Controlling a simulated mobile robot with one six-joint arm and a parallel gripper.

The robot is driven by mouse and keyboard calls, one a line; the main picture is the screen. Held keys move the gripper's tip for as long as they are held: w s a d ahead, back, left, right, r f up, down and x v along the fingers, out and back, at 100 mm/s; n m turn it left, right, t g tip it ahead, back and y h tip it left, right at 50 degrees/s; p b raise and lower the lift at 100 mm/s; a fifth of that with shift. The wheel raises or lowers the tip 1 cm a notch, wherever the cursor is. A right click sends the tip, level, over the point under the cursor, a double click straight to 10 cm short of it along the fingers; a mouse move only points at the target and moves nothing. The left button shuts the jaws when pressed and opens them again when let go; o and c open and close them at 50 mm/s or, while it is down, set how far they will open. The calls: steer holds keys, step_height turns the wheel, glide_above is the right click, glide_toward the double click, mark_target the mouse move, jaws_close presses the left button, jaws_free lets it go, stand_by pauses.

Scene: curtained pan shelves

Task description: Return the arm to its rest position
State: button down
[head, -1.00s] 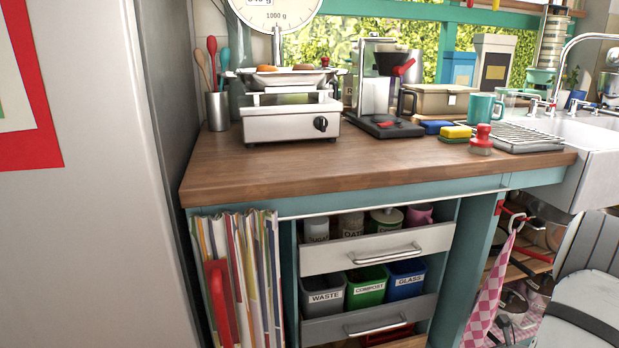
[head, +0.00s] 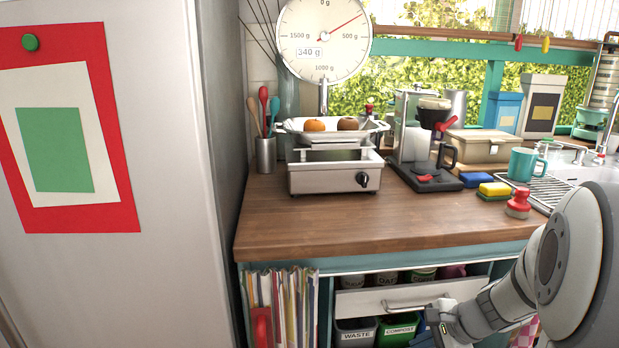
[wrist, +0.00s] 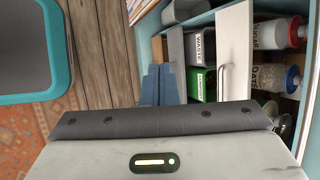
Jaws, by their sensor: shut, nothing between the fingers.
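My arm (head: 490,308) reaches in from the lower right of the head view, in front of the shelf unit. In the wrist view, my gripper (wrist: 160,72) shows its two grey-blue fingers together, with nothing between them. It is over the wooden floor, apart from the drawers. In the head view the fingers are hard to make out near the lower edge.
The wooden counter (head: 330,225) holds a scale (head: 335,178) and a coffee maker (head: 425,150). A fridge (head: 160,150) stands left. The wrist view shows bare floor (wrist: 100,50).

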steer(key=s+a+r+n+h+p, duration=0.1)
steer(key=s+a+r+n+p, duration=0.2)
steer(key=r, duration=0.4)
steer(key=s+a+r+n+g+h+p, duration=0.1)
steer(key=s+a+r+n+h+p, duration=0.1)
steer(key=s+r+n+p, duration=0.3)
steer(key=s+a+r+n+g+h+p, duration=0.1)
steer(key=s+a+r+n+h+p, duration=0.1)
steer(key=r+n, duration=0.6)
steer(key=s+a+r+p, duration=0.1)
steer(key=s+r+p, duration=0.1)
steer(key=s, duration=0.1)
steer(key=shift+s+a, duration=0.2)
steer(key=shift+a, duration=0.1)
steer(key=shift+r, duration=0.1)
